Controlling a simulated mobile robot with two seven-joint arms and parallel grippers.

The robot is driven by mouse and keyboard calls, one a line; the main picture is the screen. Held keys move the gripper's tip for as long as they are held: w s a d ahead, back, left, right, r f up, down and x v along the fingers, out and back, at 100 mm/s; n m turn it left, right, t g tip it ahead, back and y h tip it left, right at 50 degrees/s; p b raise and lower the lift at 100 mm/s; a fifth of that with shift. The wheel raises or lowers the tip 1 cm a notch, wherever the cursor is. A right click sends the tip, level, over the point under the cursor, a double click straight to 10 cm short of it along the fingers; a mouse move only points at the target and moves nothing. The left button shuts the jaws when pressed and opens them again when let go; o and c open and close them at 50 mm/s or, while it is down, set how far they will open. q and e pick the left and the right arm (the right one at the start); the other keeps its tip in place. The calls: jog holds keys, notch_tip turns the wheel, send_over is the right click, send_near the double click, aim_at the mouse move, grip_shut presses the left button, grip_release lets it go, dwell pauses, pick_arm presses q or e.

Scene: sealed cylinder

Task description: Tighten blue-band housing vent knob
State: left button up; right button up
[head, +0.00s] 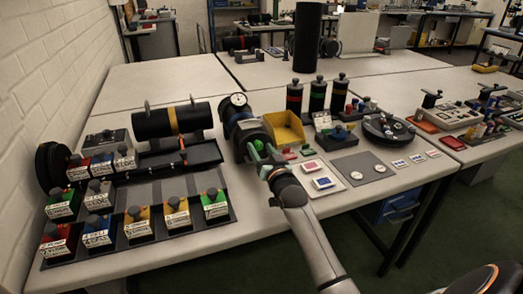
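A dark cylindrical housing (236,115) stands at the middle of the near table, with a round white-faced gauge (238,99) on top. Its band colour is too dark to tell, and I cannot pick out a vent knob. My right gripper (257,153) is at the near end of this housing, with green parts at its fingers. Its own body hides part of the housing, and whether it is open or holds something is unclear. A black cylinder with a yellow band (174,121) lies to the left on a dark cradle (178,156). My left gripper is not in view.
A yellow bin (284,128) is close to the right of my gripper. Upright black cylinders (317,97) with coloured bands stand behind it. Several labelled coloured blocks (138,222) fill the left front. A round black turntable (389,129) and flat tiles are on the right.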

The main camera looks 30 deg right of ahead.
grip_shut()
dwell(0.6)
